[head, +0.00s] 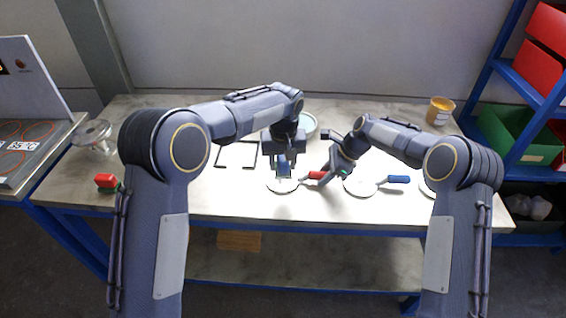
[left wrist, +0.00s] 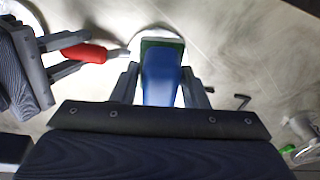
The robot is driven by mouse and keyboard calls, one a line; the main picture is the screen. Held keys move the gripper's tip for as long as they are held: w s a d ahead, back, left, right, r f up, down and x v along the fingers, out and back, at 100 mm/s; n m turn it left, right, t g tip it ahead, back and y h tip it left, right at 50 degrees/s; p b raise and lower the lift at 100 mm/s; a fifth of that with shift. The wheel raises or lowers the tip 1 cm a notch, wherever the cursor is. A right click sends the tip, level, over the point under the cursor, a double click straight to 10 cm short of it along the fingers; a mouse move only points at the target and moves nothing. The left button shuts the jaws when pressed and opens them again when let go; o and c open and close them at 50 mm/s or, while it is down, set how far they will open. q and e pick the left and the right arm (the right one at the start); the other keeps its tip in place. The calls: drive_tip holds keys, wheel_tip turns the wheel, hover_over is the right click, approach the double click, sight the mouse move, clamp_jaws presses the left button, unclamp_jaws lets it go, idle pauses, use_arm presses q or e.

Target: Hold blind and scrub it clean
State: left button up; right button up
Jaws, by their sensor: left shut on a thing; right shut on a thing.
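The blind is a pale round disc (head: 283,187) with a red handle (head: 317,175), lying on the table at the middle front. My right gripper (head: 328,173) is shut on the red handle, which also shows between its fingers in the left wrist view (left wrist: 84,53). My left gripper (head: 284,172) points down over the disc and is shut on a blue scrubber (left wrist: 161,75) with a green edge. The scrubber is over the disc and hides much of it in the left wrist view; whether it touches the disc I cannot tell.
A second disc (head: 359,186) with a blue handle (head: 398,179) lies to the right, with another disc partly behind my right arm.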

use_arm(q)
drive_tip(key=n, duration=0.6)
drive_tip(key=shift+r+n+y, duration=0.25)
drive_tip(key=shift+n+y, duration=0.05)
drive_tip(key=shift+y, duration=0.1)
drive_tip(key=shift+f+n, duration=0.1)
drive_tip(key=shift+n, duration=0.2)
hover_over(280, 188)
drive_tip(key=shift+d+f, duration=0.25)
drive_tip(key=shift+f, duration=1.3)
drive_tip(key=shift+d+f, duration=0.2)
drive_tip(key=shift+f, duration=1.35)
drive_tip(key=shift+w+f, duration=0.6)
drive_tip(key=shift+f, duration=0.3)
drive_tip(key=shift+c, duration=0.3)
drive_tip(key=shift+w, duration=3.15)
drive_tip(key=shift+s, duration=3.9)
drive_tip(key=shift+w+a, duration=0.4)
drive_tip(key=shift+w, duration=0.15)
use_arm(e)
drive_tip(key=shift+r, duration=0.1)
use_arm(q)
drive_tip(key=shift+w, duration=3.25)
drive_tip(key=shift+r, duration=0.1)
drive_tip(key=shift+s, duration=3.75)
drive_tip(key=shift+w+r, duration=0.1)
drive_tip(key=shift+r, duration=3.95)
